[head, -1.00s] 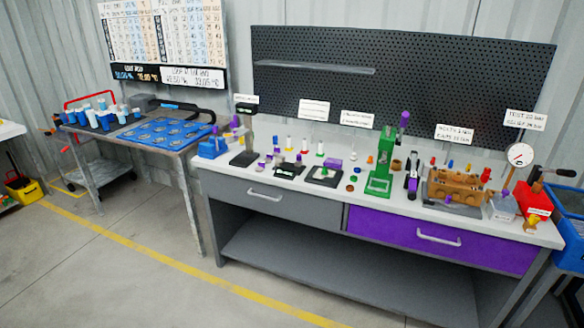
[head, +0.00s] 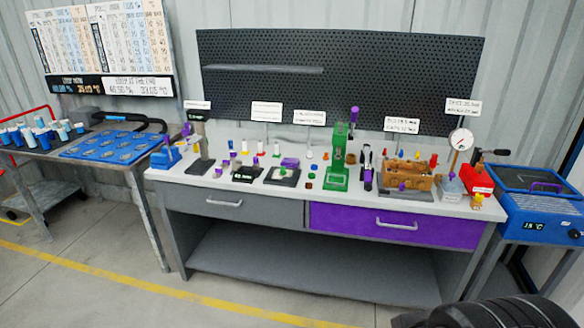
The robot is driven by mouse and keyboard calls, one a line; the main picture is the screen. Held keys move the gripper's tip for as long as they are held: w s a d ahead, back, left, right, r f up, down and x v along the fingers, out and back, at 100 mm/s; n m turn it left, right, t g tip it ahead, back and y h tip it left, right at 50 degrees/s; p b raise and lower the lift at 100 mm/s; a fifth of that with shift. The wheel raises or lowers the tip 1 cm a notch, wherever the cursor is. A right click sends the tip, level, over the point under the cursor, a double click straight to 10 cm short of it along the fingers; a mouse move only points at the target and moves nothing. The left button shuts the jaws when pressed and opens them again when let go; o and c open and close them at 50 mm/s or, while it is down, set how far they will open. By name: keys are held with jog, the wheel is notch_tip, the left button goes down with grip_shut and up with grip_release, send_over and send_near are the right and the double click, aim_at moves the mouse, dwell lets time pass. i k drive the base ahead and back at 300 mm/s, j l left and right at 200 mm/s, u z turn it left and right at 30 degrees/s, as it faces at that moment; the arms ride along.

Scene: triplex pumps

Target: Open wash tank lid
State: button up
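A blue tank (head: 535,218), which I take to be the wash tank, stands at the right edge on a grey stand. A purple handle (head: 546,186) sits on the right part of the lid. The tank's front has a small display (head: 534,226) and a dark knob. The right side of the tank is cut off by the frame edge. A dark rounded part of my own body fills the bottom right corner. My gripper is not in view.
A workbench (head: 250,190) with a purple drawer (head: 395,226) stands left of the tank, crowded with small parts, a green press (head: 337,160), a dial gauge (head: 461,139) and a red box (head: 476,178). Another table (head: 60,153) is at left. The floor in front is clear.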

aim_at(577, 195)
jog(key=z, duration=1.5)
jog(key=i+l, duration=0.2)
jog(key=i, duration=0.55)
jog(key=i+l, duration=0.15)
jog(key=i, duration=0.65)
jog(key=i+l+z, duration=0.1)
jog(key=i, duration=0.65)
jog(key=i+l, duration=0.2)
jog(key=i, duration=0.6)
